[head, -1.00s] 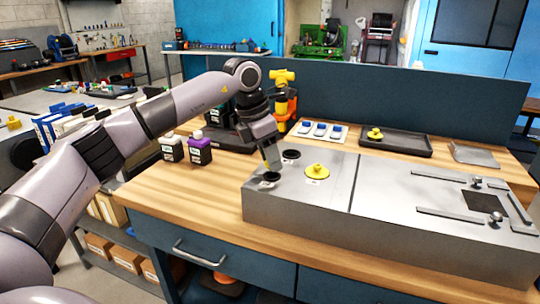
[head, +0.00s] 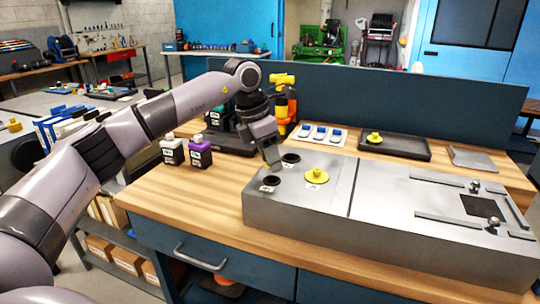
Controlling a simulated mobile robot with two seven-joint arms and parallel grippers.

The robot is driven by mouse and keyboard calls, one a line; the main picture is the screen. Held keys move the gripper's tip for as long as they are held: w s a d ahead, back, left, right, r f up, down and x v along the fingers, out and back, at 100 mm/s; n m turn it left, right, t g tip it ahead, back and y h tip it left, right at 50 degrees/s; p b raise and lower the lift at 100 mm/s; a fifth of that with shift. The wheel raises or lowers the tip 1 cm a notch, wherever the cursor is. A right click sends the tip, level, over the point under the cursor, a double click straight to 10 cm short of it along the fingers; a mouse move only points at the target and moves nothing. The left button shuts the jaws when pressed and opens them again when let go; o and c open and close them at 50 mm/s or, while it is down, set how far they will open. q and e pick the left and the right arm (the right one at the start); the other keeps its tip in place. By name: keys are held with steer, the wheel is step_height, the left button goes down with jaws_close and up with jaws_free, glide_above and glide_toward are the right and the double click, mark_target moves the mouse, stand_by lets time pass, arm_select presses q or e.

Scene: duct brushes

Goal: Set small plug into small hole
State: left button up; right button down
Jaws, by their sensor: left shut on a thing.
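My left gripper (head: 273,157) points down over the left end of the grey metal box (head: 300,207). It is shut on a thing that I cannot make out. Just below its tips is a small dark round opening (head: 271,181) in the box top. Another dark round opening (head: 291,158) is to the right of the fingers. A yellow plug (head: 317,175) sits on the box top further right. Another yellow plug (head: 375,137) is in the black tray (head: 400,150) behind the box. My right gripper is out of view.
Blue-topped pieces (head: 320,132) lie on a white holder behind the box. A purple-capped bottle (head: 200,152) and a white-capped one (head: 172,149) stand at left. A yellow-orange device (head: 284,105) stands behind the gripper. Metal rails (head: 440,172) lie on the box's right part.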

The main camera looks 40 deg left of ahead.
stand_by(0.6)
arm_select(q)
steer(key=o, duration=0.7)
